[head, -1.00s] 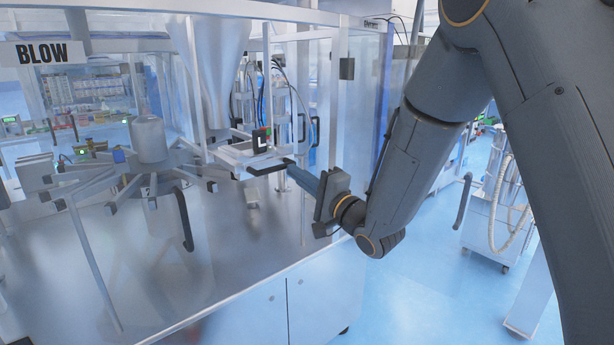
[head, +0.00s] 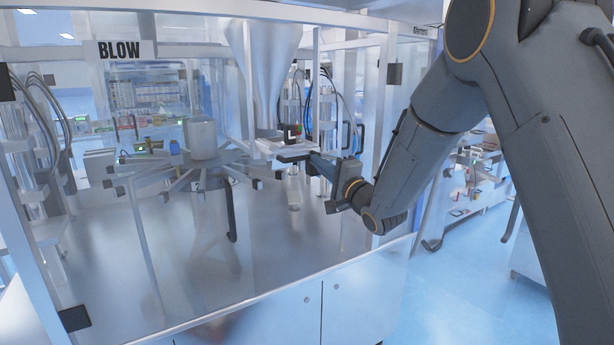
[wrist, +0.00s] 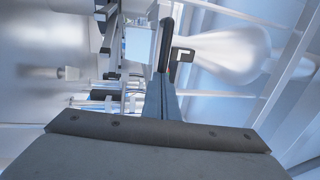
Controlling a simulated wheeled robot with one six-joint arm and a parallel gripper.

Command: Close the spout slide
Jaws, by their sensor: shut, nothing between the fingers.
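The steel hopper (head: 265,55) hangs at the middle of the head view, its spout pointing down. Under it is the pale spout slide (head: 270,147), with a black bar (head: 291,158) along its front and a black block with a white L mark (head: 292,132) beside it. My gripper (head: 312,161) reaches in from the right, its shut tips at the right end of the bar. I cannot tell whether they touch it. In the wrist view the shut fingers (wrist: 160,97) point at the black bar (wrist: 166,40), with the hopper (wrist: 230,54) to the right.
A rotary carousel (head: 203,140) with several radial arms stands left of the slide. Clear guard panels and metal posts (head: 384,95) frame the machine, close to my arm. A BLOW sign (head: 126,50) is at upper left. Blue floor (head: 470,270) is open at the right.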

